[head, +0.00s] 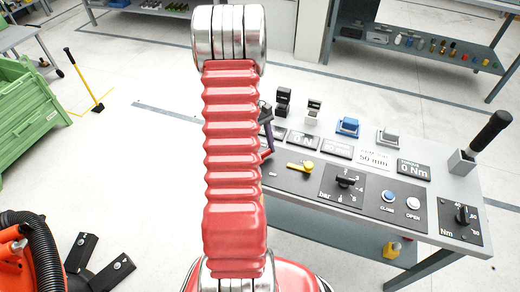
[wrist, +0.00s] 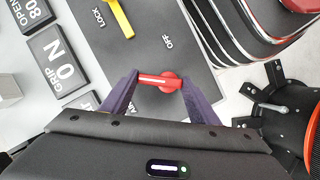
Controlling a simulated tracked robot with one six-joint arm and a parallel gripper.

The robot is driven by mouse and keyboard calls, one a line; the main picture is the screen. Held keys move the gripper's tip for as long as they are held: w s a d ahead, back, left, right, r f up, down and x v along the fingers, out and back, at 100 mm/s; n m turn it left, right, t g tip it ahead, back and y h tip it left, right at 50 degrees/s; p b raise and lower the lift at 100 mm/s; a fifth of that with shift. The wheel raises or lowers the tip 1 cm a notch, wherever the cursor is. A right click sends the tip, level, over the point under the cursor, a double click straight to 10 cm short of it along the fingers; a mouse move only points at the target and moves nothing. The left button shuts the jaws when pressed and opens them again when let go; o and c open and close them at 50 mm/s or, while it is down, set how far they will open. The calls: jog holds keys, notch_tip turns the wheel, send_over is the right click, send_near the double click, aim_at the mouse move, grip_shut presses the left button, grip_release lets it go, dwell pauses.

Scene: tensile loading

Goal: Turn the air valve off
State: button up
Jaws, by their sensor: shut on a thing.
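The air valve (wrist: 170,80) is a red round knob with a short red lever on the dark panel in the wrist view. Its lever points left across the picture, and the printed word OFF stands just above the knob. My gripper (wrist: 160,82) has its two purple fingers at either end of the red handle, shut on it.
A yellow lever (head: 300,167) sits on the same panel, near the word LOCK in the wrist view. The grey bench (head: 445,187) also carries a pressure dial (head: 347,181), CLOSE and OPEN buttons, a torque knob (head: 464,214) and a black-handled lever (head: 486,134).

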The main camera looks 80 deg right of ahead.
jog(key=m, duration=0.2)
jog(key=m+t, duration=0.1)
jog(key=m, duration=0.1)
jog(key=s+m+t+y, duration=0.1)
jog(key=m, duration=0.1)
jog(key=shift+a, duration=0.2)
jog(key=shift+s+a+m+t, duration=0.15)
jog(key=shift+m+t, duration=0.3)
jog(key=shift+m, duration=0.8)
jog(key=shift+w+a+m+t, duration=0.15)
jog(key=shift+m+t, duration=0.3)
jog(key=shift+m, duration=0.8)
jog(key=shift+s+y, duration=0.1)
jog(key=shift+y, duration=0.2)
jog(key=o, duration=1)
jog(key=shift+o, duration=0.2)
jog(key=v, duration=1.3)
jog(key=shift+r, duration=0.35)
jog(key=shift+d, duration=0.15)
